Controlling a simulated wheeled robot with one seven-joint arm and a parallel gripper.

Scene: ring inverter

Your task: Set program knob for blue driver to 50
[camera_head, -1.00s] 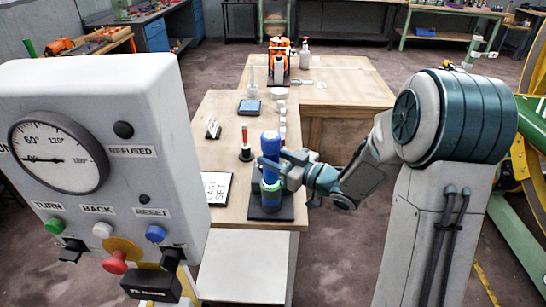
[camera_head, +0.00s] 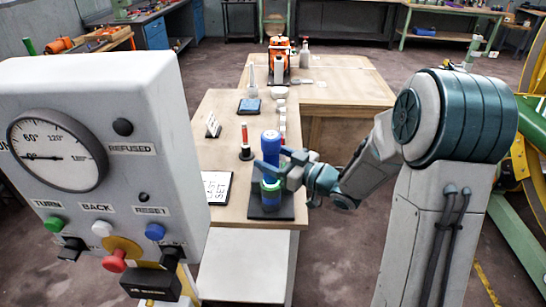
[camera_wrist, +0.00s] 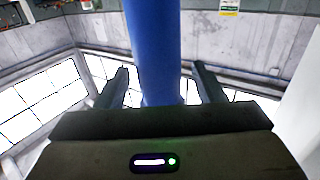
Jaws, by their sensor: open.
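The blue driver (camera_head: 270,142) stands upright on a dark base plate (camera_head: 271,212) at the near end of the wooden bench, with a green band low on it. My gripper (camera_head: 274,168) is open at the driver, one finger crossing in front of its middle. In the wrist view the driver's blue shaft (camera_wrist: 157,50) rises between the two spread fingers of my gripper (camera_wrist: 163,85), with gaps visible beside it. Which control is the program knob, and its setting, I cannot tell.
A grey control panel (camera_head: 95,110) with a dial gauge (camera_head: 57,150) and buttons stands close on the left. A white lettered card (camera_head: 216,186), a red-topped piece (camera_head: 245,142) and an orange device (camera_head: 279,58) are on the bench.

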